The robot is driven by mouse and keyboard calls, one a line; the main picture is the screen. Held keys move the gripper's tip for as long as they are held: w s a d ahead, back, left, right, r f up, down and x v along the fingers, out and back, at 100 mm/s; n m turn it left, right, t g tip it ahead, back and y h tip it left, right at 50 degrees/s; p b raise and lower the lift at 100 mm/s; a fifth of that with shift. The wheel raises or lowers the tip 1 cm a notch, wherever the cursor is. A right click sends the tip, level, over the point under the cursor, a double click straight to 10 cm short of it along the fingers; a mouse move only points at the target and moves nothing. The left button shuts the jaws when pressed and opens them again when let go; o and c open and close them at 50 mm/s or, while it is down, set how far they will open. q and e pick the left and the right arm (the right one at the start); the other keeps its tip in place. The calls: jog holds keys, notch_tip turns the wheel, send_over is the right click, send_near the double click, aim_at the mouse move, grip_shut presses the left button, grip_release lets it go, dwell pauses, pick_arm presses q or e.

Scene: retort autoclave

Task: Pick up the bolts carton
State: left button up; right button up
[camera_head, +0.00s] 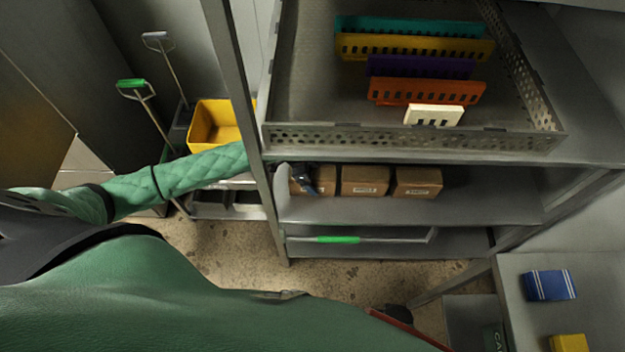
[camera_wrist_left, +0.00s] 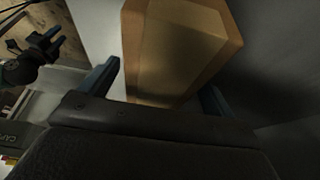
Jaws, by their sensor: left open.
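Three brown cardboard cartons stand in a row on the middle shelf in the head view: a left one (camera_head: 325,180), a middle one (camera_head: 364,181) and a right one (camera_head: 417,183). Their labels are too small to read, so I cannot tell which is the bolts carton. My left gripper (camera_head: 306,182) is at the left carton and covers part of it. In the left wrist view a carton (camera_wrist_left: 180,45) stands between the open fingers of my left gripper (camera_wrist_left: 161,78), with no clear grip on it.
A perforated metal tray (camera_head: 410,138) with coloured slotted strips sits on the shelf above. A shelf post (camera_head: 240,100) stands beside my left arm. A yellow bucket (camera_head: 215,125) is at the left. A lower shelf holds a green-handled tool (camera_head: 338,240). A blue item (camera_head: 550,285) lies on the right surface.

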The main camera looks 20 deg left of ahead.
pick_arm(q)
jog(key=shift+f, duration=0.2)
dwell(0.3)
jog(key=c, duration=1.3)
jog(key=shift+c, duration=0.2)
